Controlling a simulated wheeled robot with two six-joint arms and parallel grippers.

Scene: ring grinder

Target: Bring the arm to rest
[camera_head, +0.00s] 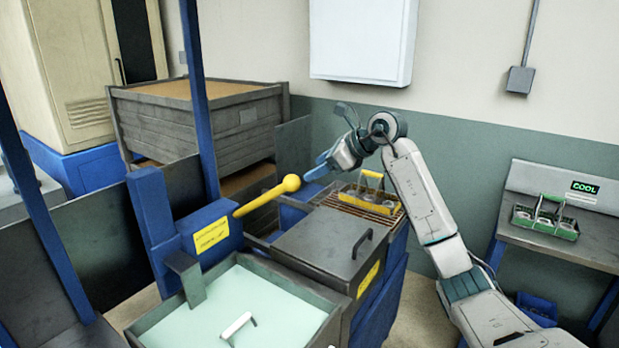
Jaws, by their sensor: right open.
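My right arm comes in from the lower right, rises to a high bend and reaches down to the left. My right gripper (314,173) is at its end, with its blue tips over the machine, close to the yellow ball-ended lever (270,195). It is open and seems to hold nothing. From this angle I cannot tell whether it touches the ball. My left gripper is not in view.
A yellow-handled carrier (367,195) stands on a grate behind the dark lidded box (325,250). A green carrier (545,222) stands on the right bench (570,250). Wooden crates (190,125) stand behind.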

